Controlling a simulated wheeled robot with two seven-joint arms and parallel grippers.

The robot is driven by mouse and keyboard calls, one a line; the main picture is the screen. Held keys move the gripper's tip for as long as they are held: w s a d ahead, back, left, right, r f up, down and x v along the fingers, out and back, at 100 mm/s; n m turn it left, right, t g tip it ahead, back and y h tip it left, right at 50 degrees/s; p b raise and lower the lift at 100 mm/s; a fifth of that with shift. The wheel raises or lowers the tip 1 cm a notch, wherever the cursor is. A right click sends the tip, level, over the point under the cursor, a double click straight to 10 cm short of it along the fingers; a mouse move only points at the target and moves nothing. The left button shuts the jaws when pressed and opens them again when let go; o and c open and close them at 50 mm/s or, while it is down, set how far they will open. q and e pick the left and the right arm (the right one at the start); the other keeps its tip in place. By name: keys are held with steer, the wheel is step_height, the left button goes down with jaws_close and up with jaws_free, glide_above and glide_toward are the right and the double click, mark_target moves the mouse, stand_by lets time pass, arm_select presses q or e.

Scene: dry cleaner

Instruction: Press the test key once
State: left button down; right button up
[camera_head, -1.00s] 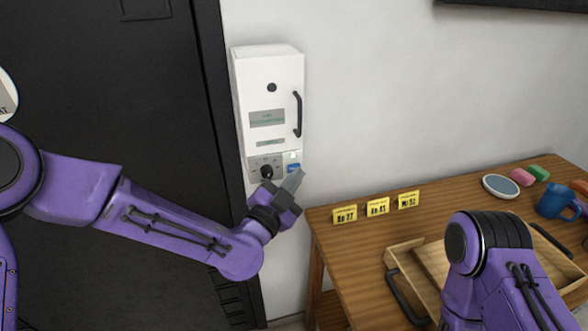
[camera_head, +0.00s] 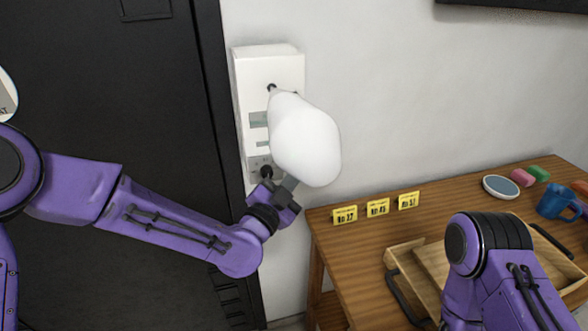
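A white wall unit (camera_head: 243,110) hangs on the wall beside the black door. A large white rounded, plume-like shape (camera_head: 305,140) extends from near the small dark hole in its upper front and covers much of its right side. The blue and white keys at its lower right, where the test key may be, are hidden behind this shape. A dark knob (camera_head: 266,172) shows at its lower left. My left gripper (camera_head: 290,184) is just below the unit's lower right; its fingers look shut and empty, with their tips partly hidden. Whether it touches a key cannot be seen. My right gripper is not in view.
A wooden table (camera_head: 350,255) stands at the right, with several yellow number tags (camera_head: 377,207), a wooden tray (camera_head: 405,252), a small dish (camera_head: 500,187) and a blue mug (camera_head: 556,203). My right forearm is over the tray.

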arm_select(q)
steer(key=shift+s, duration=0.1)
steer(key=shift+s+d, duration=0.25)
steer(key=shift+s, duration=0.4)
steer(key=shift+b, duration=0.3)
steer(key=s, duration=0.1)
steer(key=s+d, duration=0.1)
steer(key=s, duration=0.1)
steer(key=s+b, duration=0.1)
steer(key=shift+s+d, duration=0.25)
steer(key=shift+s, duration=0.1)
stand_by(0.4)
